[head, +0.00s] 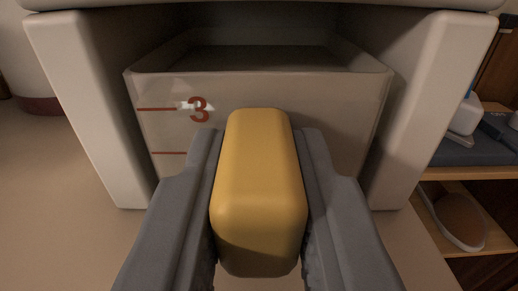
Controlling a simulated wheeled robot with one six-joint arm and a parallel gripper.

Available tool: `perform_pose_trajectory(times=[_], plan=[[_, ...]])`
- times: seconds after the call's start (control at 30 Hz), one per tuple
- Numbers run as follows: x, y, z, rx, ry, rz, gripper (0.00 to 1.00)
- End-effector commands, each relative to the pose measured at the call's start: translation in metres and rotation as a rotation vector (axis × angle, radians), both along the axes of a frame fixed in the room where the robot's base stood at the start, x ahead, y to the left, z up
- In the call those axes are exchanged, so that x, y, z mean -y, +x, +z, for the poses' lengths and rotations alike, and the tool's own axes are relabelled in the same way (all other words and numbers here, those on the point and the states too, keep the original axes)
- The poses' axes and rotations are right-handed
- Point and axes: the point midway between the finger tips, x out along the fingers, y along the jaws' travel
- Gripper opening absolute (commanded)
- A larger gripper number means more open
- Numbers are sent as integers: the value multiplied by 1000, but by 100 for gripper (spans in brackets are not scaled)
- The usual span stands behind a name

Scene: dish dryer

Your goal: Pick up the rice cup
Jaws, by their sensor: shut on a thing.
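The rice cup (340,115) is a pale, box-shaped, see-through container with an open top, red level lines and a red "3" on its front. It sits in the opening between two white side walls. A rounded yellow block, which looks like its handle (258,190), stands out from the cup's front toward me. My gripper (260,135) is shut on this yellow handle, with one grey finger on each side. The handle and fingers hide the lower middle of the cup's front. Whether the cup's bottom touches the surface below cannot be seen.
The white housing (70,110) surrounds the cup on the left, right and above, with narrow gaps at its sides. A beige counter (60,220) is clear at left. A wooden shelf (480,172) with several items, including a brown oval object (458,218), stands at right.

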Motion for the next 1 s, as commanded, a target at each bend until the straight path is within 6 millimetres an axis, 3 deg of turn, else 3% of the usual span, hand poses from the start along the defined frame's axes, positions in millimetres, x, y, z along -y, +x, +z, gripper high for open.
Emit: perform_pose_trajectory(times=[0.17,0.7,1.0], plan=[[1,-3,15,2,-2,-1,0],[12,-125,14,1,-1,-4,0],[15,-166,14,1,-1,-2,0]])
